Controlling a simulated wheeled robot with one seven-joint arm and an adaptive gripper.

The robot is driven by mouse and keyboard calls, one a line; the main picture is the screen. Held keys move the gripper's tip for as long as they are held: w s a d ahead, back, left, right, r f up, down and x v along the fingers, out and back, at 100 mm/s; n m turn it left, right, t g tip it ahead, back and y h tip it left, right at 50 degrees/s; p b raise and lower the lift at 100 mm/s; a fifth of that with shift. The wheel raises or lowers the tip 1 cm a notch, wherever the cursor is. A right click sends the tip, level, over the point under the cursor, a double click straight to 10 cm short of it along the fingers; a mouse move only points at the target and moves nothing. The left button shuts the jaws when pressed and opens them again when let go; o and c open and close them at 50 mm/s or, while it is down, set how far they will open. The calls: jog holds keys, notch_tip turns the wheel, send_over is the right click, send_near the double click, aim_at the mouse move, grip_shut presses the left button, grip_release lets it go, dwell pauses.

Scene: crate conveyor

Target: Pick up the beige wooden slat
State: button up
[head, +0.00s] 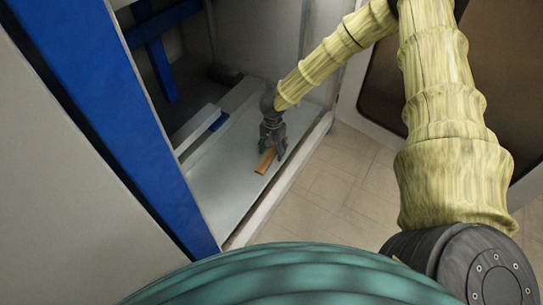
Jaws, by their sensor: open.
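The beige wooden slat (265,161) is a short, light-brown piece lying on a pale grey surface (213,196) in the head view. My gripper (271,153) points down over the slat, with its dark fingers apart around the slat's upper end. The gripper hides part of that end. I cannot tell whether the fingers touch the slat.
A blue upright post (110,110) and a grey panel (60,190) stand to the left. A light raised edge (285,182) borders the surface on the right, with tiled floor (335,185) beyond. The surface toward the lower left is clear.

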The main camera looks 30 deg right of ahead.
jog(key=c, duration=1.1)
jog(key=shift+r, duration=0.1)
